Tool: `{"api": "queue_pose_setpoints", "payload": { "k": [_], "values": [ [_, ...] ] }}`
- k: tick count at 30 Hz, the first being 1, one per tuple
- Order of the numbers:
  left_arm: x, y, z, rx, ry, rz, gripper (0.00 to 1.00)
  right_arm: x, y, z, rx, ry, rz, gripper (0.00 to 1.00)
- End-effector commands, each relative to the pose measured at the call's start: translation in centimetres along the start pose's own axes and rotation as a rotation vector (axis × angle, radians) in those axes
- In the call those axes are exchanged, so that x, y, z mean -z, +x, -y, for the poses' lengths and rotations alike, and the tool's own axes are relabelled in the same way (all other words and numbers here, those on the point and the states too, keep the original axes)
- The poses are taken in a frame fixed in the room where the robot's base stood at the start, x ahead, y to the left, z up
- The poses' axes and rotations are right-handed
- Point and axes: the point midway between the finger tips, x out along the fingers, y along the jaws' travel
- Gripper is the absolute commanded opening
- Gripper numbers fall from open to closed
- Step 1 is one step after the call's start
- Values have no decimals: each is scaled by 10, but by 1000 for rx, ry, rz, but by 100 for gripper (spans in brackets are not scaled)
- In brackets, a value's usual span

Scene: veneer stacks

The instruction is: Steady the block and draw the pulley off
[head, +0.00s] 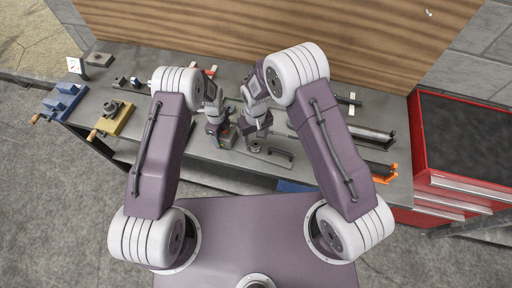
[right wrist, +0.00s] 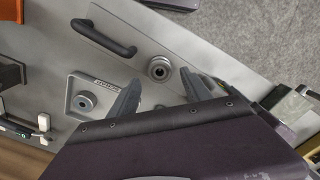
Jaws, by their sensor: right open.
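A small round stepped metal part, seemingly the pulley (right wrist: 160,68), stands on the grey surface between the fingers of my right gripper (right wrist: 160,93). The fingers are apart and do not visibly touch it. In the head view the pulley (head: 255,147) shows just below my right gripper (head: 257,132). A grey square plate with a round hub (right wrist: 84,101) lies left of the fingers in the right wrist view. I cannot tell which part is the block. My left gripper (head: 221,128) is low over the bench left of the right one; its fingers are too small to read.
A black handle (head: 281,153) lies right of the pulley. Blue (head: 65,101) and yellow (head: 112,119) vises stand on the bench's left end. Long rails (head: 370,132) lie at the right. A red tool cabinet (head: 422,145) stands beyond the bench's right end.

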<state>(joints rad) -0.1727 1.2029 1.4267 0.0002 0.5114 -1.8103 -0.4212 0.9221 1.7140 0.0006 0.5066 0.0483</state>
Motion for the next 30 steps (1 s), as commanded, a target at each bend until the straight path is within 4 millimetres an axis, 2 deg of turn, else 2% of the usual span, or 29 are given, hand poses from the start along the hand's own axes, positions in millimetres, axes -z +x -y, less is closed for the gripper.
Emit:
{"api": "queue_pose_setpoints", "payload": {
  "k": [3,9,13,21,23,27,28,30],
  "values": [
    [0,0,0,-1,3,0,28,-1,22,0,0,1,2,57],
    [0,0,0,-1,4,0,28,0,46,0,0,1,0,57],
    [0,0,0,-2,4,0,28,0,54,0,0,1,0,57],
    [0,0,-1,-2,5,0,28,0,55,0,0,1,-2,57],
    [0,0,-1,-2,5,0,28,0,55,0,0,1,-1,43],
    [0,0,-1,-2,5,0,28,0,55,0,0,1,-1,4],
    [0,0,-1,-2,5,0,28,0,55,0,0,1,-1,0],
    [0,0,-1,-2,5,0,28,0,55,0,0,1,-1,0]
  ]
}}
